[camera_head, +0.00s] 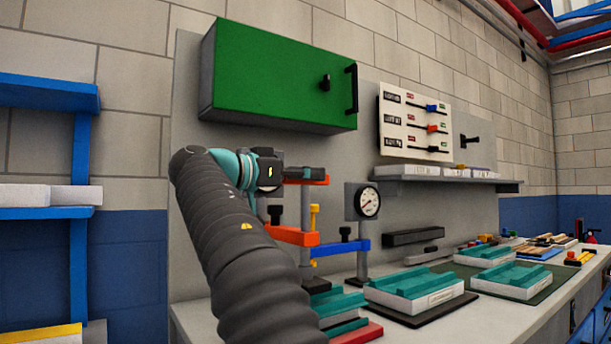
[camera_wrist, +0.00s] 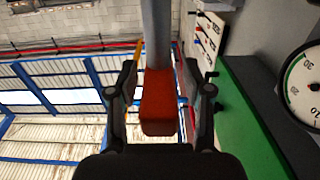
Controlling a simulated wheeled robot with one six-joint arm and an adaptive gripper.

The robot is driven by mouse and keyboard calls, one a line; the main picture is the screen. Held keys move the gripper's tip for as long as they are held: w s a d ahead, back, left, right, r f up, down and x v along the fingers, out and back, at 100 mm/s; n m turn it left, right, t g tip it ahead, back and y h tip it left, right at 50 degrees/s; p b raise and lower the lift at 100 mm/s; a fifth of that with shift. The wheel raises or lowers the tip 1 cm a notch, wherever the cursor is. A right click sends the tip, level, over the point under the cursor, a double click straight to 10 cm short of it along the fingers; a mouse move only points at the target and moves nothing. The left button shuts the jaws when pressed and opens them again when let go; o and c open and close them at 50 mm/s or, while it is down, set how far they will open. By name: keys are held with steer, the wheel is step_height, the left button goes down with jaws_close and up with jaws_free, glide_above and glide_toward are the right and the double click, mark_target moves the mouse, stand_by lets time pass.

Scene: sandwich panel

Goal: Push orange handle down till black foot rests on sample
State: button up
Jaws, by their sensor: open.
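An orange piece (camera_head: 319,180), seemingly the handle, shows at the top of an upright grey post (camera_head: 305,208) in the head view. My gripper (camera_head: 305,173) is level with it, partly covering it. In the wrist view my gripper (camera_wrist: 159,72) is open, with one finger on each side of an orange block (camera_wrist: 158,103) in front of the grey post (camera_wrist: 157,35). Contact cannot be told. A lower orange arm (camera_head: 292,236) sticks out from the post, with a dark knob (camera_head: 274,214) above it. The black foot and sample are not clearly seen behind my arm.
A blue arm (camera_head: 340,247) and a round gauge (camera_head: 369,202) stand just right of the post. A green cabinet (camera_head: 275,75) hangs above. Teal-topped panels (camera_head: 415,284) lie on the bench to the right. A shelf (camera_head: 450,181) juts from the backboard.

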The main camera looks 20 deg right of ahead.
jaws_close()
steer(key=b, duration=0.4)
glide_above(305, 231)
steer(key=f, duration=0.2)
steer(key=w+f, duration=0.1)
steer(key=f, duration=0.1)
steer(key=shift+d+f, duration=0.2)
steer(key=shift+f, duration=0.05)
jaws_free()
steer(key=shift+s+r, duration=0.1)
steer(key=s+a, duration=0.2)
steer(key=a, duration=0.9)
steer(key=shift+a, duration=0.35)
